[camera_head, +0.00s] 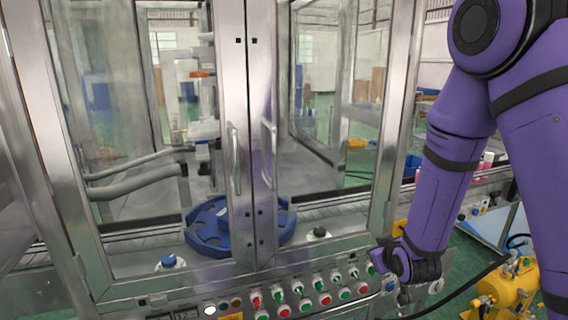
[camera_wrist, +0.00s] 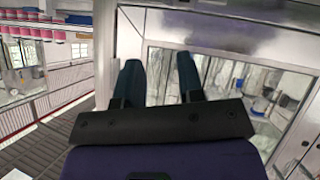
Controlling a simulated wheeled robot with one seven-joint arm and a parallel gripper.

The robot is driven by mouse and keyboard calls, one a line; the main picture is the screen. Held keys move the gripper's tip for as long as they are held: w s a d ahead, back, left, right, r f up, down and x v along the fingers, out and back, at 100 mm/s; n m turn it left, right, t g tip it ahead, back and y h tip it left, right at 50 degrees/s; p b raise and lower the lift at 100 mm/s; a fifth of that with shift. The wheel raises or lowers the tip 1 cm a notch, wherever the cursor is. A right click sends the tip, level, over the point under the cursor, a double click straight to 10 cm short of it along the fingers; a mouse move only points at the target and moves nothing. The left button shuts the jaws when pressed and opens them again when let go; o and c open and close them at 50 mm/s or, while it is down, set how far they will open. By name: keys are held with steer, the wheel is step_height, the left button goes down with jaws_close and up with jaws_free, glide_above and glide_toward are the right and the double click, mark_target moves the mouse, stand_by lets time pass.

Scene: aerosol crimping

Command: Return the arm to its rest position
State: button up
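My purple arm hangs down the right side of the head view, bent at the elbow, with its wrist low near the right end of the machine's button panel (camera_head: 325,291). My gripper (camera_wrist: 158,66) shows in the wrist view with two dark fingers spread apart and nothing between them. In the head view its fingers are small and partly hidden by the wrist, so I cannot tell whether they touch the panel.
The glazed machine (camera_head: 262,130) has two closed doors with handles. Inside is a blue star wheel (camera_head: 207,230). A conveyor (camera_head: 478,176) carrying pink-capped cans runs off to the right. A yellow device (camera_head: 508,287) stands at the lower right, close to my arm.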

steer(key=s+d+r+m+g, duration=0.1)
steer(key=s+r+g, duration=0.1)
steer(key=s+r, duration=0.5)
steer(key=s+d+r+m+g, duration=0.1)
steer(key=s+d+r+m, duration=0.15)
steer(key=r, duration=0.85)
steer(key=s+r+g, duration=0.1)
steer(key=s+r, duration=0.2)
steer(key=s, duration=0.3)
steer(key=s+d+r+g, duration=0.1)
steer(key=s+r, duration=0.2)
steer(key=s, duration=0.4)
steer(key=s+r+m+g, duration=0.1)
steer(key=s+r, duration=0.2)
steer(key=s, duration=0.4)
steer(key=shift+s+d+h, duration=0.25)
steer(key=shift+d+h, duration=0.05)
steer(key=shift+d, duration=0.05)
steer(key=shift+r, duration=0.1)
